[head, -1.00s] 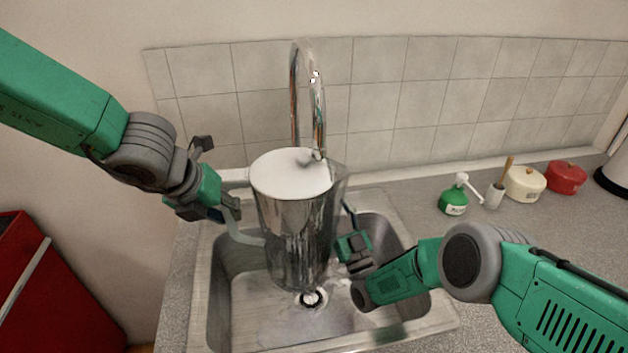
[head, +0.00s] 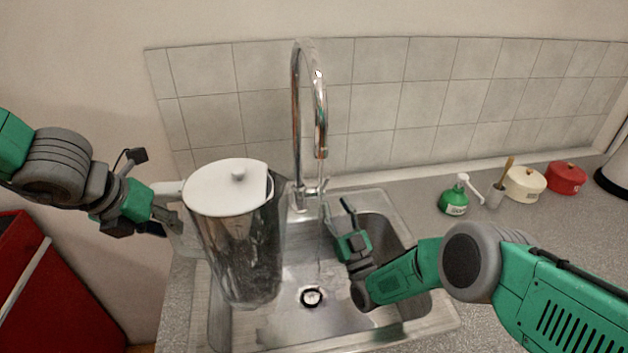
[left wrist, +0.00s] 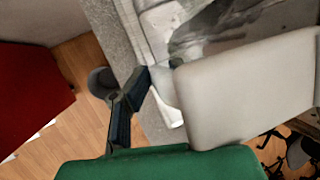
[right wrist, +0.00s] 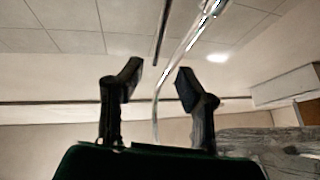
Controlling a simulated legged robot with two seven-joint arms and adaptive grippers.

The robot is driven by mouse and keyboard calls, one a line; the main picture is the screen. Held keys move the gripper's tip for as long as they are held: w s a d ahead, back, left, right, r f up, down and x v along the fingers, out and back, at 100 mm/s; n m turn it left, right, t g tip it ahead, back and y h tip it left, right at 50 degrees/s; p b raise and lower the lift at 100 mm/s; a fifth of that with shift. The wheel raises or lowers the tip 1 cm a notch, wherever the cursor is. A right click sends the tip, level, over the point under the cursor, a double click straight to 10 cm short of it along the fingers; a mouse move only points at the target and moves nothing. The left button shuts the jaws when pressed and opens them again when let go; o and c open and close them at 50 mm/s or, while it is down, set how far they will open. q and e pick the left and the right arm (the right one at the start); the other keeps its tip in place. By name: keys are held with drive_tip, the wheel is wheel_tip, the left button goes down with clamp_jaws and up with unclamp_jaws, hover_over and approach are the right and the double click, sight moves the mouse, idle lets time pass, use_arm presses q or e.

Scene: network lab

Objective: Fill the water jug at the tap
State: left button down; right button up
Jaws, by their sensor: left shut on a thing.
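A shiny metal jug (head: 243,250) with a white lid (head: 230,187) is over the left part of the sink, to the left of the tap, about upright. My left gripper (head: 168,217) is shut on its pale handle (head: 170,188) at its left side. The tap (head: 297,100) has a tall curved chrome spout, with its lever near its base. A thin stream of water (head: 319,240) seems to fall from the spout, clear of the jug. My right gripper (head: 340,212) is open and empty beside the stream; its fingers stand apart in the right wrist view (right wrist: 158,82). The water level is hidden.
The steel sink (head: 385,230) has a drain (head: 311,297) near its middle. On the counter to the right stand a green soap bottle (head: 454,200), a brush cup (head: 495,196), a cream pot (head: 525,184) and a red pot (head: 567,177). A red cabinet (head: 60,300) is at lower left.

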drive_tip(key=shift+w+d, duration=0.1)
drive_tip(key=shift+d, duration=0.35)
clamp_jaws()
drive_tip(key=w+d+f+m+h, duration=0.1)
drive_tip(key=w+d+m+h, duration=0.1)
drive_tip(key=d+m+h, duration=0.7)
drive_tip(key=m+g+y, duration=0.4)
drive_tip(key=m+g, duration=0.3)
drive_tip(key=m, duration=2)
approach(323, 186)
drive_tip(key=shift+d+r+x, duration=0.1)
drive_tip(key=shift+r+x, duration=0.1)
drive_tip(key=shift+x, duration=0.75)
drive_tip(key=shift+d+r+x, duration=0.1)
drive_tip(key=shift+r+x, duration=0.05)
drive_tip(key=shift+x, duration=0.8)
drive_tip(key=shift+r+x, duration=0.2)
drive_tip(key=shift+x, duration=0.75)
